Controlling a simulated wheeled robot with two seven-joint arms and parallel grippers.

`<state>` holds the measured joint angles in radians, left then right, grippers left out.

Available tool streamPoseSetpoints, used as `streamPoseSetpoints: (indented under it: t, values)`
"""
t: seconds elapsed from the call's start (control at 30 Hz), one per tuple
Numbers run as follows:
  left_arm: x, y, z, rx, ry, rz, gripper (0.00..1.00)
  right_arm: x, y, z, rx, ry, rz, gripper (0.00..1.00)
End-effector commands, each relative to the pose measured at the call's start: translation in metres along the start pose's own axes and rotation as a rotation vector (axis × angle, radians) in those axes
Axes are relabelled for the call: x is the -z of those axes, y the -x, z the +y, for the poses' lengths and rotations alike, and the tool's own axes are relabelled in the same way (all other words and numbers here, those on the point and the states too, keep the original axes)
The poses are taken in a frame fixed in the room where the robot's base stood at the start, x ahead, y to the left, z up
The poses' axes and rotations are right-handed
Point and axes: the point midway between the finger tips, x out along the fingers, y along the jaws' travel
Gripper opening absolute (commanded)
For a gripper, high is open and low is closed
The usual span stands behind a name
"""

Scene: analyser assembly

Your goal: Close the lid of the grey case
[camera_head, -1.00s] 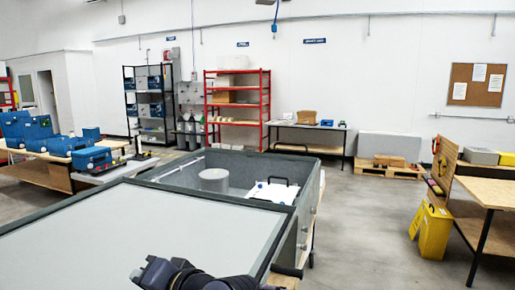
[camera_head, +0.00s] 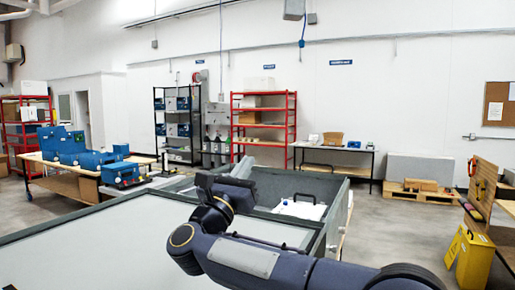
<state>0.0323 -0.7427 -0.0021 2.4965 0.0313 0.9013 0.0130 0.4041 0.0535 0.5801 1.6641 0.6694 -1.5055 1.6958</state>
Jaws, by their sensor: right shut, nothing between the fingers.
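The grey case (camera_head: 337,207) stands open in the head view, and part of its inside shows. Its lid (camera_head: 100,242), a large light grey panel with a dark border, spans the lower left on the near side of the opening. A white panel with dark handles (camera_head: 298,209) lies in the case. My right gripper (camera_head: 222,187) is shut and empty, in front of the case opening above the lid's far edge. I cannot tell whether it touches the lid. My arm hides part of the lid and the case. My left gripper is out of view.
A table with blue cases (camera_head: 120,174) stands at the left. A red shelf (camera_head: 264,122) and a work table (camera_head: 335,150) stand along the back wall. A pallet (camera_head: 420,192) and a yellow bin (camera_head: 470,258) are at the right, with clear floor between them and the case.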

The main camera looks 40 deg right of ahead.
Motion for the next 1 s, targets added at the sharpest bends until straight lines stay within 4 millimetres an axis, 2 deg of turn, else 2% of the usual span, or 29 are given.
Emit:
streamPoseSetpoints:
  t: [0.4, 0.6, 0.8, 1.0]
  values:
    - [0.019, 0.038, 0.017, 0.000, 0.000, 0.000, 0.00, -0.005, -0.084, 0.000, 0.001, 0.006, -0.001, 0.00]
    - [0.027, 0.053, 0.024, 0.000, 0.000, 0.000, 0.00, -0.005, -0.118, 0.000, -0.001, 0.008, -0.001, 0.00]
    - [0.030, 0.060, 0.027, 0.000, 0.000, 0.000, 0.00, -0.003, -0.133, 0.001, -0.003, 0.008, -0.003, 0.00]
    - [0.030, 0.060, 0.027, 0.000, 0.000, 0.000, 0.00, -0.001, -0.134, 0.001, -0.005, 0.008, -0.003, 0.00]
